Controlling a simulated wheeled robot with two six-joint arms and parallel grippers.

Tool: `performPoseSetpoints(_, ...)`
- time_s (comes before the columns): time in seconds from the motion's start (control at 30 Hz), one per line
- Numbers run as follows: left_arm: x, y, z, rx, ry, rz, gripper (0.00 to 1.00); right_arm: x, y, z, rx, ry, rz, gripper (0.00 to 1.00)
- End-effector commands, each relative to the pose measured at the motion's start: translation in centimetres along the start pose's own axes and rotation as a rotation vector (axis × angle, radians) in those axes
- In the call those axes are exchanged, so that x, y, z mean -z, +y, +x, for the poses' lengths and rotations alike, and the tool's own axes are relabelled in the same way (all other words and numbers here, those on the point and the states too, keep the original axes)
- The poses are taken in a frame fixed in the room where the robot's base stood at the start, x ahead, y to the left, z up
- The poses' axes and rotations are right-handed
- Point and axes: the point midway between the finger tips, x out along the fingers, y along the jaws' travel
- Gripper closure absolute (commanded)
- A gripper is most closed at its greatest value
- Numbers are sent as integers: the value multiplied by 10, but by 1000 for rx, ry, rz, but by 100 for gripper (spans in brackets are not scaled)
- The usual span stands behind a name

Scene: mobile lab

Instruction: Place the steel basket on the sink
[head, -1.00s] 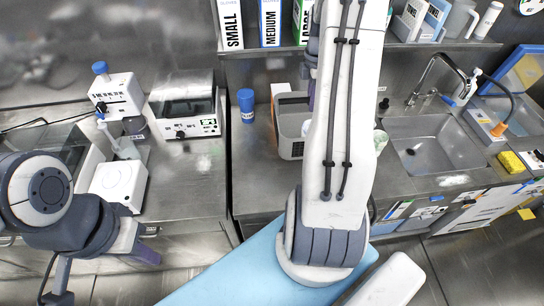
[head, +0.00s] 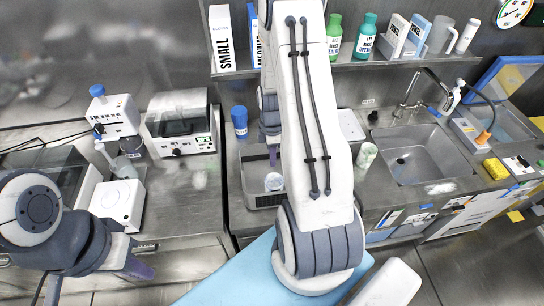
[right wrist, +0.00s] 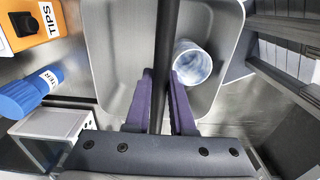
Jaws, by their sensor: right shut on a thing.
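The grey steel basket (head: 262,200) is over the counter left of the sink (head: 432,165), partly hidden by my right arm. In the right wrist view the basket (right wrist: 225,30) is seen from above, with a dark bar across it and a whitish cup (right wrist: 192,65) inside. My right gripper (right wrist: 162,82) is shut on that dark bar, its purple fingers on either side. In the head view the right gripper (head: 272,155) is mostly hidden behind its arm. My left gripper (head: 140,268) is low at the left, away from the basket; its fingers are mostly hidden. The sink basin looks empty.
A pale cup (head: 366,155) stands between basket and sink. A faucet (head: 405,105) rises behind the basin, and a yellow sponge (head: 495,168) lies right of it. An orange tips box (right wrist: 25,25) shows in the wrist view.

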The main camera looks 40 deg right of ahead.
Motion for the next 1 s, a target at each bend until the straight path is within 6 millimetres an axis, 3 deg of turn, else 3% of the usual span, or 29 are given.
performPoseSetpoints(0.17, 0, 0, -5, 0, 0, 0, 100, 0, 1, 12, -2, 0, 0, 100)
performPoseSetpoints(0.47, 0, 0, -3, 0, 0, 0, 100, 0, 1, 15, -3, 0, 0, 100)
performPoseSetpoints(0.5, 0, 0, -3, 0, 0, 0, 100, 0, 1, 16, -2, 0, 0, 74)
performPoseSetpoints(0.57, 0, 0, -3, 0, 0, 0, 100, 0, 1, 15, -2, 0, 0, 51)
performPoseSetpoints(0.6, 0, 0, -3, 0, 0, 0, 100, 0, 1, 15, -2, 0, 0, 48)
performPoseSetpoints(1.0, 0, 0, -3, 0, 0, 0, 100, 0, 2, 8, -6, 0, 0, 48)
